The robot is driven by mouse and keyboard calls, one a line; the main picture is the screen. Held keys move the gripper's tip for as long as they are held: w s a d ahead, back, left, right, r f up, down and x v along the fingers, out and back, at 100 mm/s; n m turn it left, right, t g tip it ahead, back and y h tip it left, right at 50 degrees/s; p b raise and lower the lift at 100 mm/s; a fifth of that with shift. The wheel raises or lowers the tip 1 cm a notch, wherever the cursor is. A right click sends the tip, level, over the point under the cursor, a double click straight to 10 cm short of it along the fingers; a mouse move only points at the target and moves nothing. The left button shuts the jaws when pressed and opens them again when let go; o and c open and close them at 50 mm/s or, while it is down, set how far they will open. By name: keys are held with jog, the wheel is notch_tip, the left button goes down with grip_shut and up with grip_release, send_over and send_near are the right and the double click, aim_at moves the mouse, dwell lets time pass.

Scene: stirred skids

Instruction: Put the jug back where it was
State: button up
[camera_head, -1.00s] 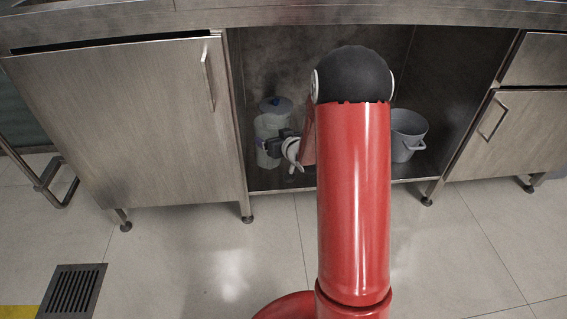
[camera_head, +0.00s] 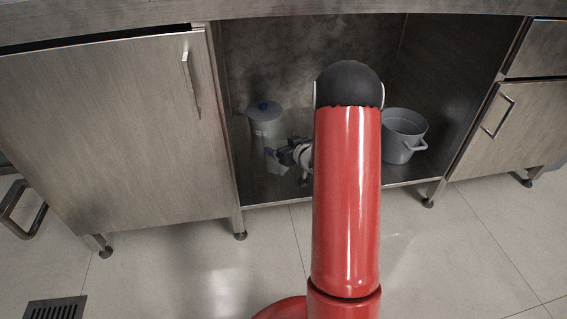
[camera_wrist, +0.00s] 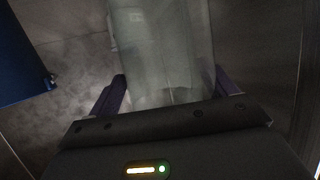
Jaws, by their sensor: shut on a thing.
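The jug (camera_head: 266,126) is a pale, see-through container with a blue lid. It stands roughly upright inside the open cabinet bay, near its left wall. My gripper (camera_head: 272,154) reaches it from the right and is shut on its lower part. In the wrist view the clear body of the jug (camera_wrist: 165,50) lies between the two purple-grey fingers of my gripper (camera_wrist: 168,92). I cannot tell whether the jug's base touches the cabinet floor.
A grey bucket (camera_head: 402,136) stands at the right in the same bay. A blue object (camera_wrist: 22,55) shows at the left of the wrist view. My red arm hides the bay's middle.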

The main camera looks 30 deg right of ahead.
jog(key=shift+f+b, duration=0.45)
jog(key=shift+f, duration=2.55)
jog(key=o, duration=1.7)
jog(key=shift+o, duration=0.2)
